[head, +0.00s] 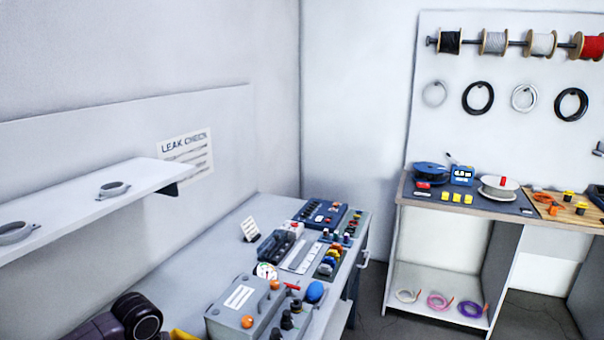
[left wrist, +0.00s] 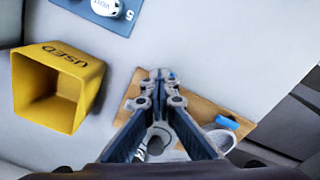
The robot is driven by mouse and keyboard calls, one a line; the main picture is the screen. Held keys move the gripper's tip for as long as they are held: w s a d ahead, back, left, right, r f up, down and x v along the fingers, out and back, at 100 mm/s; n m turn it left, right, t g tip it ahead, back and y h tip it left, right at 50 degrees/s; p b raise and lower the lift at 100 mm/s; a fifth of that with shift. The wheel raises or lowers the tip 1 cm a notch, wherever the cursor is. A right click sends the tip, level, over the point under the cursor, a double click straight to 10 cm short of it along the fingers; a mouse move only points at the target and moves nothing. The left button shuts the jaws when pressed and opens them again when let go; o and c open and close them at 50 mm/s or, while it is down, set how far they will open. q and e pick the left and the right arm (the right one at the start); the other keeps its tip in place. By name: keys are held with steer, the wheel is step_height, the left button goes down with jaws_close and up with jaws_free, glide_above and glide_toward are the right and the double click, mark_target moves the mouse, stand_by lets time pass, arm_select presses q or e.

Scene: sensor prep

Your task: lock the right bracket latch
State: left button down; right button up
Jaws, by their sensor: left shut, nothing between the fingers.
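My left gripper (left wrist: 159,76) is shut and empty in the left wrist view, its fingertips together over a tan wooden board (left wrist: 198,118). On the right part of the board is a grey round metal fitting (left wrist: 223,140) with a blue tab (left wrist: 227,123) beside it. This may be the right bracket latch, but I cannot tell whether it is locked. In the head view neither the board nor a bracket latch can be made out. My right gripper is in neither view.
A yellow bin marked USED (left wrist: 96,70) stands left of the board. A blue mat (left wrist: 118,24) with a white part lies beyond it. In the head view, a grey box with orange knobs (head: 240,302) and several instruments crowd the bench. A shelf (head: 130,185) juts out above.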

arm_select(q)
steer(key=shift+s+d+f, duration=0.15)
steer(key=shift+s+d, duration=0.1)
steer(key=shift+s, duration=0.25)
steer(key=shift+s+d+f, duration=0.15)
steer(key=shift+s+d, duration=0.05)
steer(key=shift+s, duration=0.25)
steer(key=shift+r, duration=0.1)
steer(key=shift+w+r+p, duration=0.3)
steer(key=shift+r+p, duration=0.25)
steer(key=shift+r, duration=0.25)
steer(key=r+p, duration=0.1)
steer(key=r, duration=0.1)
steer(key=r+p, duration=0.1)
steer(key=r, duration=0.1)
steer(key=shift+w+r, duration=0.2)
steer(key=shift+r, duration=0.05)
